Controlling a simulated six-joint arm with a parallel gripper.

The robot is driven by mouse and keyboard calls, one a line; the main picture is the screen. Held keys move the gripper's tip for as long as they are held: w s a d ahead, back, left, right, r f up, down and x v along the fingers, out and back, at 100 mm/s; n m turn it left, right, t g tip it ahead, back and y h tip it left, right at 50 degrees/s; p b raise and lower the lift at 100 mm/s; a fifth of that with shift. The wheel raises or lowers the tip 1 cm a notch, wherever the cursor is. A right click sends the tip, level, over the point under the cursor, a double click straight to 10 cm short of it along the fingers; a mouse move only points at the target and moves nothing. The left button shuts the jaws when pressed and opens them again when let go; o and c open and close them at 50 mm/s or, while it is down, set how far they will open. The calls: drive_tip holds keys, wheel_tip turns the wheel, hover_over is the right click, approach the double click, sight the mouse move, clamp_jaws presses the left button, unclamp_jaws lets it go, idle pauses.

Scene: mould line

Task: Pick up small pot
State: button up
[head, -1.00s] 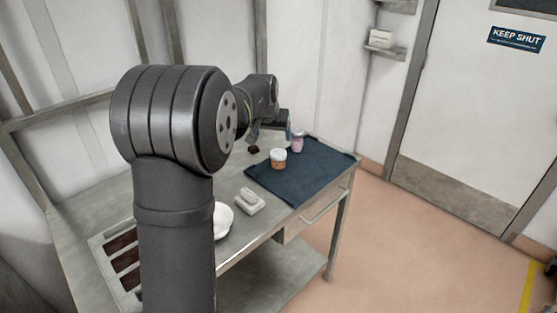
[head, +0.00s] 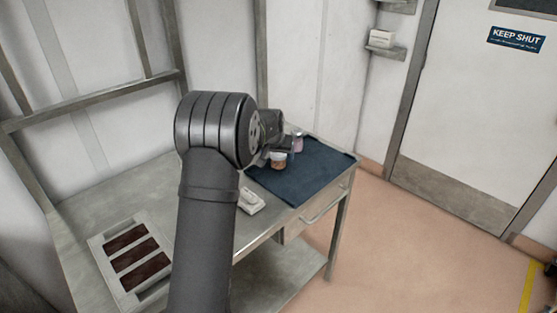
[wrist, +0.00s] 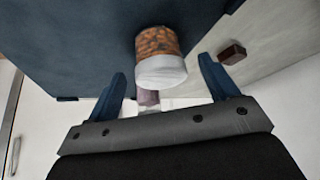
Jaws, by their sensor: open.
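A small pot (head: 278,160) with brown-orange contents and a white lid stands on the dark blue mat (head: 313,180). In the wrist view the pot (wrist: 158,55) lies just ahead of my gripper (wrist: 163,72), in line with the gap between its two blue fingers. The fingers are spread apart with nothing held between them. In the head view my arm hides most of the gripper, beside the pot's left. A pink jar (head: 298,142) stands behind the pot and shows partly below its lid in the wrist view (wrist: 147,98).
A dark brown block (wrist: 232,53) lies on the bare bench to the right in the wrist view. A pale grey object (head: 251,201) sits near the mat's front left. A tray with dark bars (head: 101,242) is at the left. The mat's right part is clear.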

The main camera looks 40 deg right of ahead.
sight(278, 155)
drive_tip(key=shift+x, duration=1.8)
drive_tip(key=c, duration=1.1)
drive_tip(key=shift+c, duration=0.2)
